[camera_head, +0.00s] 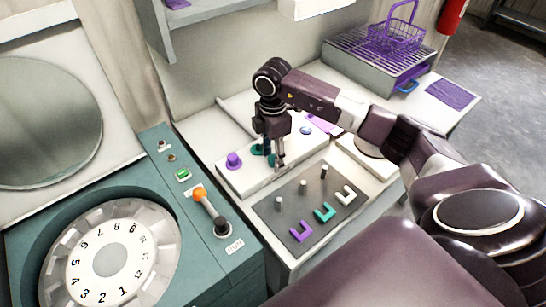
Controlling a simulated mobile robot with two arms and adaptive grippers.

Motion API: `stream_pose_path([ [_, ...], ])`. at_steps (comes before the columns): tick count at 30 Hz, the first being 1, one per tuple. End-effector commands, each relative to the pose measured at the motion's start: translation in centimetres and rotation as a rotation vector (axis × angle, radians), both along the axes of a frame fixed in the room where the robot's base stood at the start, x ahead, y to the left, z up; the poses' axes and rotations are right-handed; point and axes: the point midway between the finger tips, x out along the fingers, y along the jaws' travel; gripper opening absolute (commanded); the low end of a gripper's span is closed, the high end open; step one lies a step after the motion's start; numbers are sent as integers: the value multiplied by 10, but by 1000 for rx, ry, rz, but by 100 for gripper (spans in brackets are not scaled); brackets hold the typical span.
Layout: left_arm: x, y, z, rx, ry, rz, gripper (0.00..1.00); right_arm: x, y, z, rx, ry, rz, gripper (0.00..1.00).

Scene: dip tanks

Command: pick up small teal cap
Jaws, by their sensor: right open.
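The small teal cap (257,150) sits on a white block (232,184) on the bench, partly hidden behind my right gripper. More teal shows just beside the fingers, and I cannot tell whether it is part of the same cap. My right gripper (276,160) points down over the white block, right at the teal. It is open, and I cannot tell whether a finger touches the cap. A purple cap (234,160) stands on the block to the left, and a blue cap (306,131) to the right. My left gripper is not in view.
A grey mat (272,215) in front holds short pegs and purple (301,232), teal (324,213) and white (345,194) U-shaped pieces. A purple basket (396,36) is at the back right.

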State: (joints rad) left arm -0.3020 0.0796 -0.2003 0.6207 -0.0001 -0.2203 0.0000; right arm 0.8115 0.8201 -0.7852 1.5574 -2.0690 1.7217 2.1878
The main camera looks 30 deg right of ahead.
Motion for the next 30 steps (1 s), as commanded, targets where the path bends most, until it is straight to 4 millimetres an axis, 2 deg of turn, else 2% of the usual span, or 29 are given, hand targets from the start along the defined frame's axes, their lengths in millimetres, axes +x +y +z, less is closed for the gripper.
stream_pose_path([
  [5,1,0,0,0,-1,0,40,0,0,-1,0,0,0,43],
  [14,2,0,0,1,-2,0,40,0,0,0,0,0,0,12],
  [25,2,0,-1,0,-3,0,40,0,0,0,0,0,0,12],
  [30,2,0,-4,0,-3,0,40,1,0,9,1,-1,0,12],
])
